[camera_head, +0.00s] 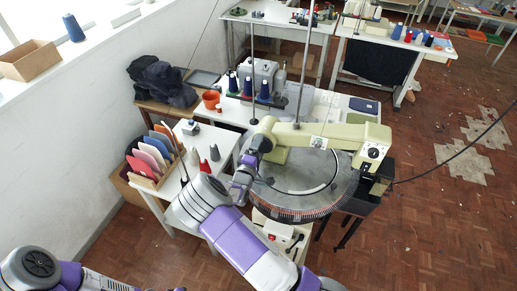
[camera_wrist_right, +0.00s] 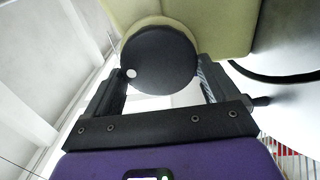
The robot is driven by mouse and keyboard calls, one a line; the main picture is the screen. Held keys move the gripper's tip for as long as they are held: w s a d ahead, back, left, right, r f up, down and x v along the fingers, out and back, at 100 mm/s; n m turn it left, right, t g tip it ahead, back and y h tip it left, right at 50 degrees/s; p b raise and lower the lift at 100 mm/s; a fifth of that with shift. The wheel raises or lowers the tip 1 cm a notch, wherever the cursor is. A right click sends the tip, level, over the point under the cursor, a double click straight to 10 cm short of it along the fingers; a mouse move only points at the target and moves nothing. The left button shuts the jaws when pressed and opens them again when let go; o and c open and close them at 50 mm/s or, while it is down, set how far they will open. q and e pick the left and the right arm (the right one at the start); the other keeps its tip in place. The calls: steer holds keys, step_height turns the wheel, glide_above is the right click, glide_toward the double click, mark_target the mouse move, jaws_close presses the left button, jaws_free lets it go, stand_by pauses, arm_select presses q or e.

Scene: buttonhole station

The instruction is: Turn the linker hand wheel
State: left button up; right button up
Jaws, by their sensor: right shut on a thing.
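The linker (camera_head: 315,185) is a round grey dial machine with a pale green arm over it. Its hand wheel (camera_head: 263,143) is at the left end of that arm, partly hidden by my right gripper (camera_head: 250,160). In the right wrist view the hand wheel (camera_wrist_right: 160,58) is a dark disc with a small white spot at its left. The fingers of my right gripper (camera_wrist_right: 160,84) stand on either side of the disc, shut on it. Part of my left arm shows at the bottom left of the head view; its gripper is out of frame.
A rack of coloured fabric pieces (camera_head: 152,158) and yarn cones (camera_head: 214,152) stand left of the linker. Behind it are an orange pot (camera_head: 211,99) and a grey machine (camera_head: 262,76). A dark box (camera_head: 373,192) is at its right.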

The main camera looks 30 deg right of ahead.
steer(key=shift+a, duration=0.1)
steer(key=o, duration=0.8)
steer(key=b+v, duration=0.1)
steer(key=v, duration=0.6)
steer(key=shift+s+a, duration=0.2)
steer(key=shift+s, duration=0.05)
